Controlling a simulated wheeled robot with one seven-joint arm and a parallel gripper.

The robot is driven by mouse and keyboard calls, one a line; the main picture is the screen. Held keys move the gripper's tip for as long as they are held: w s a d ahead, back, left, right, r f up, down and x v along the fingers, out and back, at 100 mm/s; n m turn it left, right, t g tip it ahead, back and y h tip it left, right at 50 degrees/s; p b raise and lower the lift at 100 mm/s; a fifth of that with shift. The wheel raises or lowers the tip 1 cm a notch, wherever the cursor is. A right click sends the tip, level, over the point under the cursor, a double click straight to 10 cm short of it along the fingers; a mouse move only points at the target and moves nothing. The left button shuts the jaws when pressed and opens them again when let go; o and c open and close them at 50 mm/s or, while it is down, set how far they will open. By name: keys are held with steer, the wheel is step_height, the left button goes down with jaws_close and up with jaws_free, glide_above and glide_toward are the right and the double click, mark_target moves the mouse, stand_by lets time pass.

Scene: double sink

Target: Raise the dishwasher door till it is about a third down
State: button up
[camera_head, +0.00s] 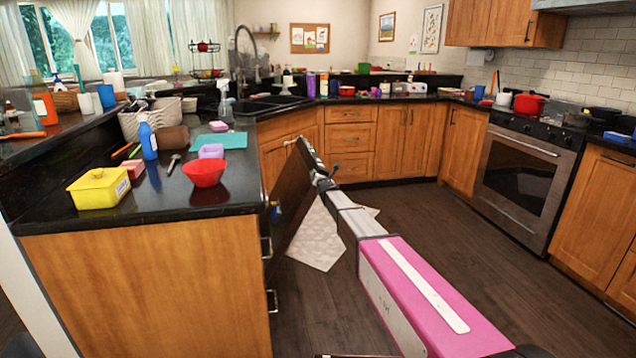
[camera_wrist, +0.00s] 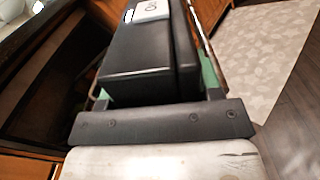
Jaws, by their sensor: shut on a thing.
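The dishwasher door (camera_head: 292,190) is a dark panel on the inner side of the left counter in the head view. It leans out from the cabinet, partly open, with its upper edge out over the floor. My gripper (camera_head: 318,168) is at the door's outer side near the upper edge, shut on it. In the wrist view my gripper's black body (camera_wrist: 140,70) fills the middle. It hides the exact contact, so I cannot tell which part of the door is held.
A pale patterned mat (camera_head: 316,238) lies on the floor beneath the door. The left counter holds a yellow tub (camera_head: 98,190), a red bowl (camera_head: 203,172) and a blue bottle (camera_head: 148,140). The dark wood floor (camera_head: 430,230) to the right is clear, up to the oven (camera_head: 520,178).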

steer(key=shift+a+r, duration=0.1)
steer(key=shift+a, duration=0.2)
steer(key=o, duration=1.3)
steer(key=shift+s, duration=0.15)
steer(key=v, duration=1)
steer(key=shift+s+d, duration=0.1)
steer(key=shift+s, duration=0.2)
